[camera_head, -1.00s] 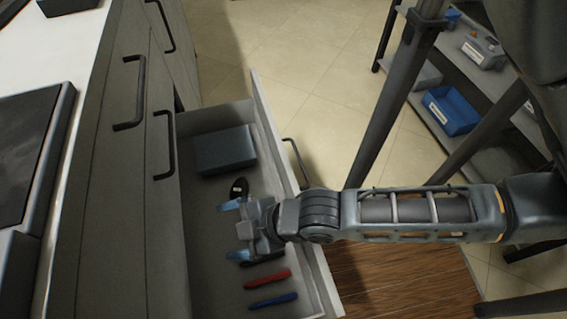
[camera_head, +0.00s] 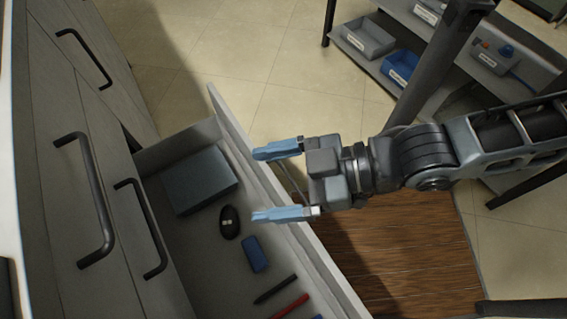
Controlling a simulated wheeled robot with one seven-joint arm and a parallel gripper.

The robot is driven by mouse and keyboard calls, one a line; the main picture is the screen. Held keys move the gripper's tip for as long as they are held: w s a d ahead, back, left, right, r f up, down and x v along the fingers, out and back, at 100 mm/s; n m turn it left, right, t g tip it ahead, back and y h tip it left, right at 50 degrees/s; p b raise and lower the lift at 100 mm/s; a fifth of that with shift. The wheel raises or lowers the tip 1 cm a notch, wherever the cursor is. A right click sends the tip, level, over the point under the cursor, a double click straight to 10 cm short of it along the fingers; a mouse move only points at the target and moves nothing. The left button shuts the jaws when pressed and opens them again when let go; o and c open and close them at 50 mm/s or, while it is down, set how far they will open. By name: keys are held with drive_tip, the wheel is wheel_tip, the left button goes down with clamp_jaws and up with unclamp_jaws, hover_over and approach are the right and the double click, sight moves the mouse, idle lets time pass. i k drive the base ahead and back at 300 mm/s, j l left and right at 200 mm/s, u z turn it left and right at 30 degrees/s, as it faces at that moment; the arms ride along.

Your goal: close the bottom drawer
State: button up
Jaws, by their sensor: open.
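The bottom drawer (camera_head: 290,232) is pulled out from the cabinet on the left, and its inside shows. In it lie a grey box (camera_head: 199,181), a black mouse-like item (camera_head: 229,222), a small blue block (camera_head: 255,254), a dark pen (camera_head: 275,289) and a red pen (camera_head: 290,307). My gripper (camera_head: 270,184) is open and empty, its two blue fingers pointing left toward the cabinet. In the picture it overlaps the drawer's front panel and appears above it; the exact height is unclear. The drawer's handle is mostly hidden behind my gripper.
The cabinet front (camera_head: 60,190) has closed fronts with dark bar handles (camera_head: 88,200). A shelf rack at the upper right holds a grey bin (camera_head: 368,38) and a blue bin (camera_head: 400,67). Tiled floor lies open beyond the drawer, with a brown wooden patch (camera_head: 400,250) beside it.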

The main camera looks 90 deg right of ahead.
sight(218, 279)
drive_tip(key=z, duration=0.5)
drive_tip(key=k+z, duration=0.15)
drive_tip(key=z, duration=0.8)
drive_tip(key=k+z, duration=0.1)
drive_tip(key=z, duration=0.4)
drive_tip(key=l+z, duration=0.1)
drive_tip(key=z, duration=0.4)
drive_tip(key=k+l+z, duration=0.1)
drive_tip(key=z, duration=0.4)
drive_tip(key=k+l, duration=0.1)
drive_tip(key=l, duration=0.25)
drive_tip(key=l+u, duration=0.15)
drive_tip(key=u, duration=0.35)
drive_tip(key=l+u, duration=0.15)
drive_tip(key=u, duration=0.3)
drive_tip(key=k+l+u, duration=0.1)
drive_tip(key=u, duration=0.4)
drive_tip(key=k+l+u, duration=0.1)
drive_tip(key=u, duration=0.35)
drive_tip(key=k+u, duration=0.1)
drive_tip(key=u, duration=0.4)
drive_tip(key=l, duration=0.05)
